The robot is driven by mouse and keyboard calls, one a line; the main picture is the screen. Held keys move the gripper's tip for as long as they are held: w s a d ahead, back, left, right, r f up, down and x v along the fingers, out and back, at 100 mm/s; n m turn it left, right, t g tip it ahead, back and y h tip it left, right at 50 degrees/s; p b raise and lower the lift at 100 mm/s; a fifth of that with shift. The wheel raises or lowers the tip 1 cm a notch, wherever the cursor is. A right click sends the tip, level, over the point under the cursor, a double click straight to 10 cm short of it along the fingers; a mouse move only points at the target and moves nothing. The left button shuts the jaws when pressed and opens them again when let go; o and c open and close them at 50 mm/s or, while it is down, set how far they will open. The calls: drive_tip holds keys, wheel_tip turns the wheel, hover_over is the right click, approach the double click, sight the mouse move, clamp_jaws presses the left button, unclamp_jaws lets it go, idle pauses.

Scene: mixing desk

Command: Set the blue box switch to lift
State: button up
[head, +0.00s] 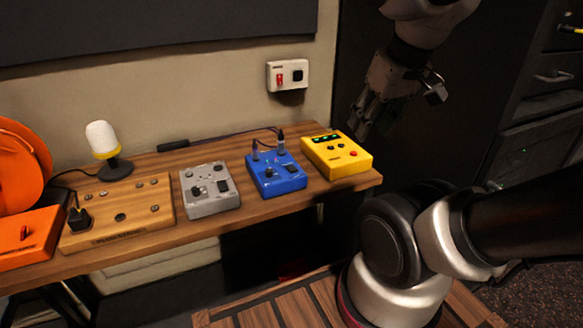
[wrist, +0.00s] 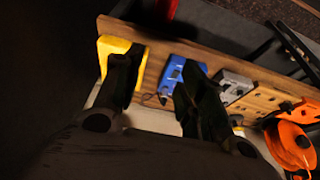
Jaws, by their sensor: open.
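The blue box (head: 276,174) stands on the wooden desk between a grey box and a yellow box. Its top carries a dark knob, a dark switch and plugged cables at the back; the switch's position is too small to read. The blue box also shows in the wrist view (wrist: 178,72), partly covered by a finger. My gripper (head: 362,118) is raised at the right, beyond the desk's right end, apart from the blue box. In the wrist view its two fingers (wrist: 158,88) are spread, with nothing between them but desk further off.
The yellow box (head: 337,155) stands right of the blue box, between it and my gripper. The grey box (head: 209,190), a wooden box (head: 118,213), a white-topped microphone (head: 103,140) and orange gear (head: 25,235) are to the left. A wall plate (head: 287,76) is above the desk (head: 230,222).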

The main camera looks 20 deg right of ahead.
drive_tip(key=c, duration=0.3)
drive_tip(key=shift+w+a+f, duration=0.1)
drive_tip(key=shift+a+f, duration=0.1)
drive_tip(key=shift+f, duration=0.05)
drive_tip(key=c, duration=0.4)
drive_tip(key=shift+w+a+f+n+g, duration=0.25)
drive_tip(key=shift+w+f+g, duration=0.15)
drive_tip(key=shift+w, duration=0.1)
drive_tip(key=shift+w+a+f+n+g, duration=0.15)
drive_tip(key=shift+w+a+f+g, duration=0.15)
drive_tip(key=shift+w+f, duration=0.15)
clamp_jaws()
drive_tip(key=w+a+n+g, duration=0.2)
drive_tip(key=w+a+n, duration=0.2)
drive_tip(key=w+n, duration=0.4)
drive_tip(key=w+a+f+n+g, duration=0.1)
drive_tip(key=w+a+n, duration=0.3)
drive_tip(key=w+n, duration=0.5)
drive_tip(key=shift+w+a+f+g, duration=0.2)
drive_tip(key=shift+w+g, duration=0.15)
drive_tip(key=shift+g, duration=0.25)
